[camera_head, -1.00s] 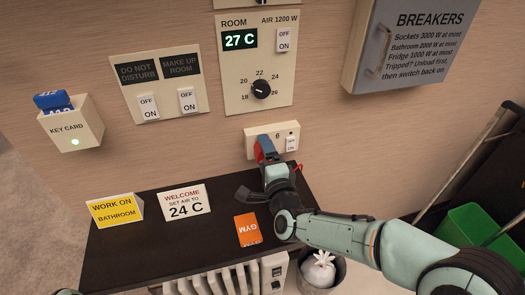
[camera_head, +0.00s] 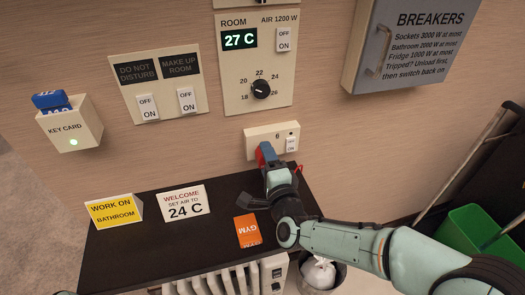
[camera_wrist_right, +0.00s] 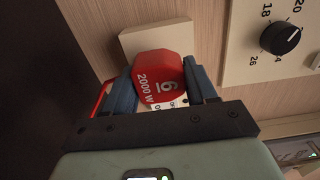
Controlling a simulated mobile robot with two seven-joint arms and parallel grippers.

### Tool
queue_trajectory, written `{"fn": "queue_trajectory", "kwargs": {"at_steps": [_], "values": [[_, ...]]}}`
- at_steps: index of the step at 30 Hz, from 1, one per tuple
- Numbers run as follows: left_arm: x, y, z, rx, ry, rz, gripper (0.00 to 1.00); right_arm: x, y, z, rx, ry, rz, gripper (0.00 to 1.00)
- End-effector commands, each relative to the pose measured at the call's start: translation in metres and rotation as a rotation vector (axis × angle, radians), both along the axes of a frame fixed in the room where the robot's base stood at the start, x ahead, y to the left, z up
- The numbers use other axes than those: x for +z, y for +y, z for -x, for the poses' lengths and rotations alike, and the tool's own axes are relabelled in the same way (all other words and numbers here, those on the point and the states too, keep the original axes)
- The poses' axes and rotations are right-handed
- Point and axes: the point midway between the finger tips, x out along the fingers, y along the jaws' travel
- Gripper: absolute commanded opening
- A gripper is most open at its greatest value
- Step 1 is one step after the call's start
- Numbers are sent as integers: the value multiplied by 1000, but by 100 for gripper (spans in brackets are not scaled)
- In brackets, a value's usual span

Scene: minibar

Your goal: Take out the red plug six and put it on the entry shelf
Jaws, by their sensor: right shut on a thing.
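The red plug six (camera_wrist_right: 159,77), marked "6" and "2000 W", is between the fingers of my right gripper (camera_wrist_right: 163,88) in the right wrist view. In the head view my right gripper (camera_head: 267,156) is shut on it just in front of and below the wall socket labelled 6 (camera_head: 262,139). The plug is mostly hidden there, and I cannot tell whether its pins are clear of the socket. The dark entry shelf (camera_head: 150,240) lies below. My left gripper is not in view.
On the shelf stand a yellow "work on bathroom" sign (camera_head: 114,211) and a white welcome card (camera_head: 183,203). A bin (camera_head: 322,272) and a green bucket (camera_head: 470,232) are to the right.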

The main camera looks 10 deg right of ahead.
Motion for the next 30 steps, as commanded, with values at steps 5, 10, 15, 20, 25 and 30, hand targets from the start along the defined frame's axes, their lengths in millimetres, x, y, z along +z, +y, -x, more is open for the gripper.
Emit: {"fn": "queue_trajectory", "kwargs": {"at_steps": [5,10,15,20,25,30], "values": [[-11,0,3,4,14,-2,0,-3,0,7,1,-1,0,8],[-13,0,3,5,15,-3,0,-4,0,14,1,0,1,8],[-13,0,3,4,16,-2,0,-4,0,21,1,0,1,8],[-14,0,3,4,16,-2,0,-3,-1,27,1,-1,1,8],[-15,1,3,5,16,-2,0,-4,-1,34,1,0,0,8],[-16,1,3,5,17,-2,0,-4,-1,40,1,0,1,8]]}}
